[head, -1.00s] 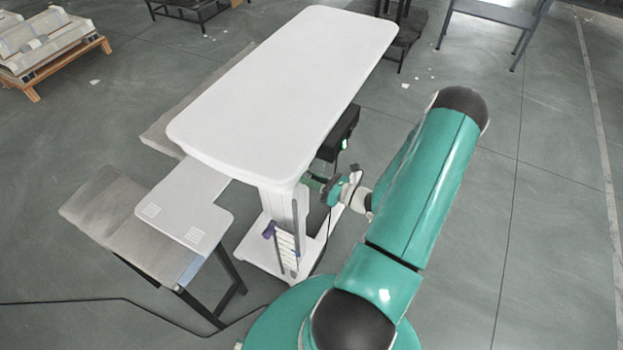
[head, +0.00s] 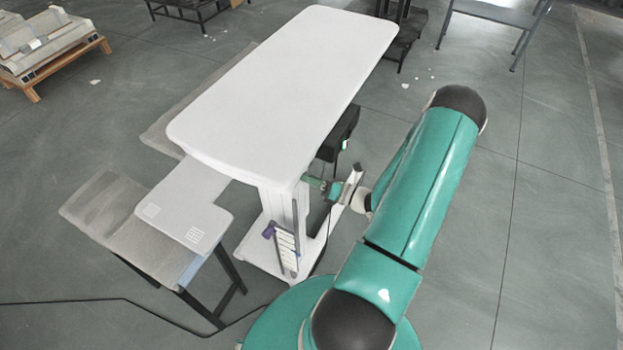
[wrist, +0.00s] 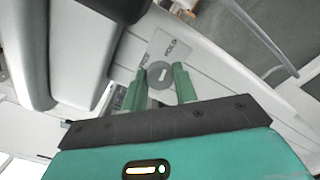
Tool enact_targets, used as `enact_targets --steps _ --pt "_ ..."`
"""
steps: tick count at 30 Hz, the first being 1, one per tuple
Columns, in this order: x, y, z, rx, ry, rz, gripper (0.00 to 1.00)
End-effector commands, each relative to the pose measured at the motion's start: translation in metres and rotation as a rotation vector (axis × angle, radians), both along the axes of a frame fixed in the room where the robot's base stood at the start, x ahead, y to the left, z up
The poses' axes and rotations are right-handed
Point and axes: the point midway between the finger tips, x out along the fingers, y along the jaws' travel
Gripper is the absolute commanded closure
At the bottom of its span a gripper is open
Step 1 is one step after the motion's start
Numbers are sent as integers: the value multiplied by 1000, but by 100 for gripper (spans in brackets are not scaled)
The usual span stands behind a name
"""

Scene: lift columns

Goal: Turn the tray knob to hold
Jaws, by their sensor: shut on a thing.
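The tray knob (wrist: 160,76) is a small round grey disc with a pale slot, set on a light plate (wrist: 172,47) on the column. The plate carries the word HOLD above the knob and another, hard-to-read word to its left. My gripper (wrist: 160,82) has its two green fingers on either side of the knob and is shut on it. In the head view my gripper (head: 322,186) is at the column just below the tabletop's near right corner; the knob is hidden there.
A white overbed table (head: 285,85) stands on a column (head: 282,215) with a purple-ended lever (head: 268,231) and a scale. A lower side tray (head: 185,205) and grey bench (head: 110,205) stand left. A black box (head: 338,132) hangs beneath the tabletop. Open floor lies right.

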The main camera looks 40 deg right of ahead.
Motion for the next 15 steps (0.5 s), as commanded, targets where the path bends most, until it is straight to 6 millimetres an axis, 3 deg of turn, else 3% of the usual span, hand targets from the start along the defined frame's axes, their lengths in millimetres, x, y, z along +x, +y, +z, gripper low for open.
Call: enact_targets --steps 5,6,9,15 --pt "-1 -1 0 1 1 -2 94" --pt "-1 -1 0 1 1 -2 70" --pt "-1 -1 0 0 1 -2 50" --pt "-1 0 0 0 1 -1 50"
